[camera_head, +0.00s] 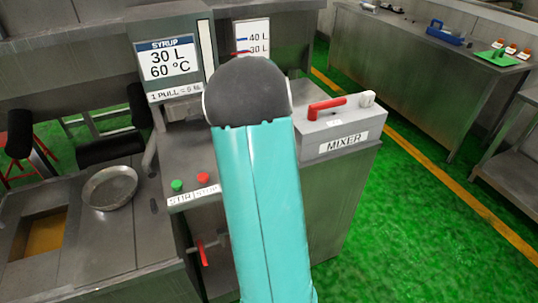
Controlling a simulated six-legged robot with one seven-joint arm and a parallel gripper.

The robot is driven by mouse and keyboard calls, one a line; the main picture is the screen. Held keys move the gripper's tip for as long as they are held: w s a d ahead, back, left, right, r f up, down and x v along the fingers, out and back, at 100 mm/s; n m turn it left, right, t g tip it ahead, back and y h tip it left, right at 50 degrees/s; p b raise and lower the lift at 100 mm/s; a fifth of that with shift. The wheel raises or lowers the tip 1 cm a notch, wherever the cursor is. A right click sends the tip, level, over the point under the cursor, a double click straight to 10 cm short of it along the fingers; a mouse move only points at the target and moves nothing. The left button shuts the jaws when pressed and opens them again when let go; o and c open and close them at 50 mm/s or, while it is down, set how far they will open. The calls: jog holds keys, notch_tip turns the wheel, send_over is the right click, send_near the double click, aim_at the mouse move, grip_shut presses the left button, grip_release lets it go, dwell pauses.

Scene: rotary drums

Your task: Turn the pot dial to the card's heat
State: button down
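The card (167,60) stands at upper left and reads SYRUP, 30 L, 60 °C. A smaller line under it begins "1 PULL" and is too small to read fully. I cannot pick out a pot dial with a heat scale. My teal arm (262,200) with its dark rounded joint (249,91) covers the middle of the view and hides part of the machine behind it. My gripper does not show.
The grey MIXER box (343,139) carries a red lever (326,106) and a white knob (367,98). A level scale (257,40) shows 40 L and 30 L. Green (177,185) and red (203,178) buttons, a pan (110,188) and a red-handled valve (202,251) are left. Green floor is clear at right.

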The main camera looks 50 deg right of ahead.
jog(key=shift+r, duration=0.1)
dwell(0.4)
jog(key=c, duration=1.4)
grip_release()
jog(key=shift+o, duration=0.2)
notch_tip(320, 180, up, 14)
